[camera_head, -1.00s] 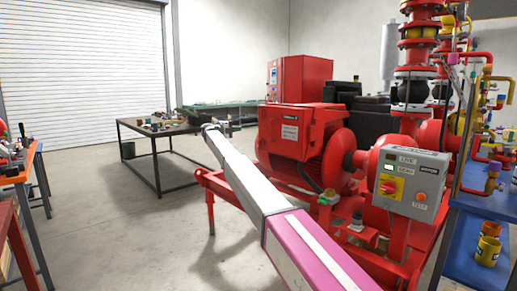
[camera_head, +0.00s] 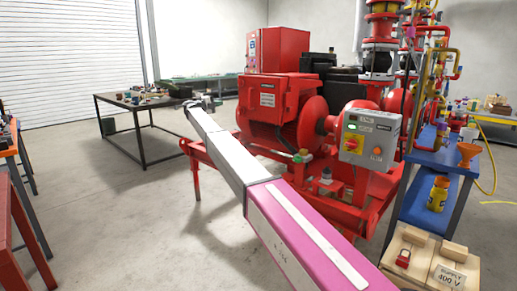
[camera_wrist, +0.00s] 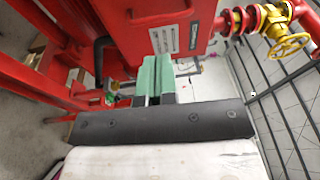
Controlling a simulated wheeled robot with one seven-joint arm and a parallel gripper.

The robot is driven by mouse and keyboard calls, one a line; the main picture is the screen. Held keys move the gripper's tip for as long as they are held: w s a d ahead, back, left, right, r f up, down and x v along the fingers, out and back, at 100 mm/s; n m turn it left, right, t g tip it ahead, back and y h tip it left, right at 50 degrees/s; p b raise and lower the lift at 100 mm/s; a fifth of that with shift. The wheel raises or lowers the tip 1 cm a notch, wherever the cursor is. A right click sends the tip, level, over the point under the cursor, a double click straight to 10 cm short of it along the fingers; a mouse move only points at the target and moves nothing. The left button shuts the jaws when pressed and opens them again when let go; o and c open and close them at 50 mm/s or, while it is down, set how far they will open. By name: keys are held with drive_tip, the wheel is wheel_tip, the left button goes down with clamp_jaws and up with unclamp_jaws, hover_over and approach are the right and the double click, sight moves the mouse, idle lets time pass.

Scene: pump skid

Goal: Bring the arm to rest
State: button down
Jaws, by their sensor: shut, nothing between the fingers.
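My arm reaches away from the lower right toward the pump skid, white at its far part and magenta nearer. In the wrist view my gripper (camera_wrist: 155,72) shows as two green fingers side by side, shut with nothing between them. It points toward a large red housing (camera_wrist: 150,25) with a label plate. I cannot tell the gap to that housing. In the head view the fingers are too small to make out.
The red pump skid (camera_head: 275,105) stands right of the arm, with a grey control box (camera_head: 368,138). A dark workbench (camera_head: 150,105) is behind left. A blue shelf (camera_head: 432,200) and wooden boxes (camera_head: 425,255) stand at right. Floor (camera_head: 110,225) at left is clear.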

drive_tip(key=s+d+f+n+t+y, duration=0.5)
drive_tip(key=d+f+n+t+y, duration=0.45)
drive_tip(key=d+n, duration=0.3)
drive_tip(key=s+d+f+n+g+y, duration=0.2)
drive_tip(key=s+d+f+n+y, duration=0.15)
drive_tip(key=s+f, duration=0.3)
drive_tip(key=s+d+f+n+g+y, duration=0.2)
drive_tip(key=s+d+f+n+y, duration=0.1)
drive_tip(key=s+f+n, duration=0.4)
drive_tip(key=s+d+f+n+g+y, duration=0.25)
drive_tip(key=s+f+y, duration=0.2)
drive_tip(key=f, duration=0.35)
drive_tip(key=s+d+f+n+g+h, duration=0.1)
drive_tip(key=s+d+f+g, duration=0.3)
drive_tip(key=s, duration=0.9)
drive_tip(key=s+d+f+n+g+h, duration=0.1)
drive_tip(key=s+d+f+g, duration=0.4)
drive_tip(key=s, duration=0.9)
drive_tip(key=s+d+f+n+g+h, duration=0.1)
drive_tip(key=s+d+f+g+h, duration=0.2)
drive_tip(key=s+d+f, duration=0.5)
drive_tip(key=s+d+g, duration=0.1)
drive_tip(key=s+d, duration=0.2)
drive_tip(key=s, duration=0.2)
drive_tip(key=shift+s+f+g, duration=0.3)
drive_tip(key=shift+g, duration=0.1)
drive_tip(key=shift+d, duration=0.1)
